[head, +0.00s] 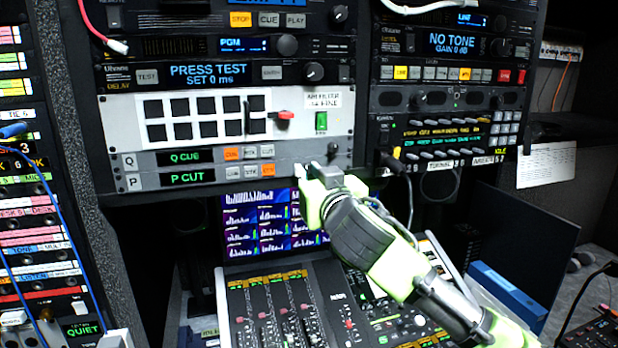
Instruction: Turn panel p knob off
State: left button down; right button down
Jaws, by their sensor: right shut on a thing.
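Panel P (150,182) is the lower grey strip in the rack in the head view, under the Q strip. Its display (188,177) reads "P CUT" in green, with small white and orange buttons (250,171) beside it. My right gripper (313,174) is at the right end of this strip, its fingers shut on the panel P knob. The knob itself is hidden by the fingers, so its setting cannot be told. My left gripper is not in view.
Panel Q (148,159) lies just above, with a small dark knob (333,149) close over my fingers. A red-handled lever (284,115) and a green switch (321,122) sit higher. A mixing console (285,300) and a graph screen (262,222) are below. Cables hang at right.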

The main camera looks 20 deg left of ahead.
jog(key=n, duration=0.2)
jog(key=shift+n, duration=0.4)
jog(key=n, duration=0.3)
jog(key=shift+n, duration=0.4)
jog(key=n, duration=0.6)
jog(key=shift+d+p, duration=0.1)
jog(key=shift+p, duration=0.3)
jog(key=n, duration=0.6)
jog(key=shift+p, duration=0.4)
jog(key=n, duration=0.5)
jog(key=shift+n+y, duration=0.3)
jog(key=shift+n, duration=0.4)
jog(key=c, duration=2)
grip_release()
jog(key=shift+w, duration=0.1)
